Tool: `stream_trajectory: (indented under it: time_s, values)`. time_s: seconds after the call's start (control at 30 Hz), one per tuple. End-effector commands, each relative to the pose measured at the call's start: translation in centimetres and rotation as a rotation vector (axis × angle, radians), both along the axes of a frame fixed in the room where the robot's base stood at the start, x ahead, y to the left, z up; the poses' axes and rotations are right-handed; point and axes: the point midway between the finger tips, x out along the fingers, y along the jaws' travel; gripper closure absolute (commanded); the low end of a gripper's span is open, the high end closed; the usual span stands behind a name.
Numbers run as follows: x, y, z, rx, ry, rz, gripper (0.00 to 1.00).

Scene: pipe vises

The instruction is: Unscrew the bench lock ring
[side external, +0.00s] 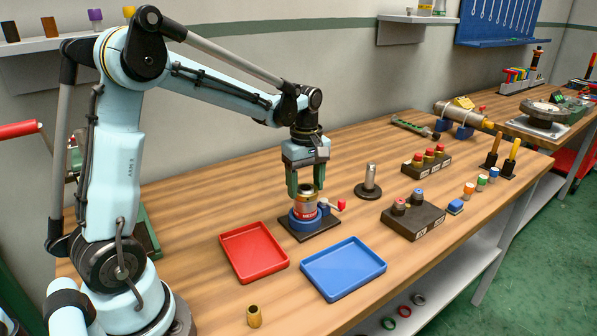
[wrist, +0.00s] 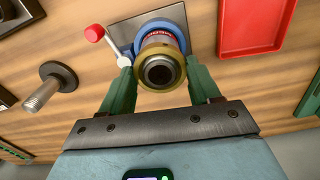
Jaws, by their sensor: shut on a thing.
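The bench fixture has a blue round body (side external: 304,222) on a dark square plate, with a red band and a brass-coloured lock ring (side external: 306,203) above it. In the wrist view the lock ring (wrist: 160,86) shows end-on around a dark hollow centre, with the blue body (wrist: 178,27) behind it. My gripper (side external: 306,188) points straight down over the fixture. Its green fingers are shut on the ring from opposite sides, as the wrist view also shows my gripper (wrist: 160,72). Whether the threads are engaged is hidden.
A lever with a red knob (wrist: 94,33) sticks out beside the fixture. A red tray (side external: 253,251) and a blue tray (side external: 343,268) lie in front. A metal post (side external: 370,181) on a round base stands to the right, with a dark block (side external: 413,219) beyond.

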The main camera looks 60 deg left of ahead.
Motion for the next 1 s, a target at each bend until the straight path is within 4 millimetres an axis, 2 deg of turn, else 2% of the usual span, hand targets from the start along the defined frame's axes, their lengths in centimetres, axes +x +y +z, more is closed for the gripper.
stream_trajectory:
  time_s: [0.23, 0.67, 1.0]
  values:
    - [0.00, 0.00, 0.02, 0.000, 0.000, 0.262, 0.75]
    - [0.00, 0.00, 0.02, 0.000, 0.000, 0.327, 0.75]
    - [0.00, 0.00, 0.05, 0.000, 0.000, 0.729, 0.75]
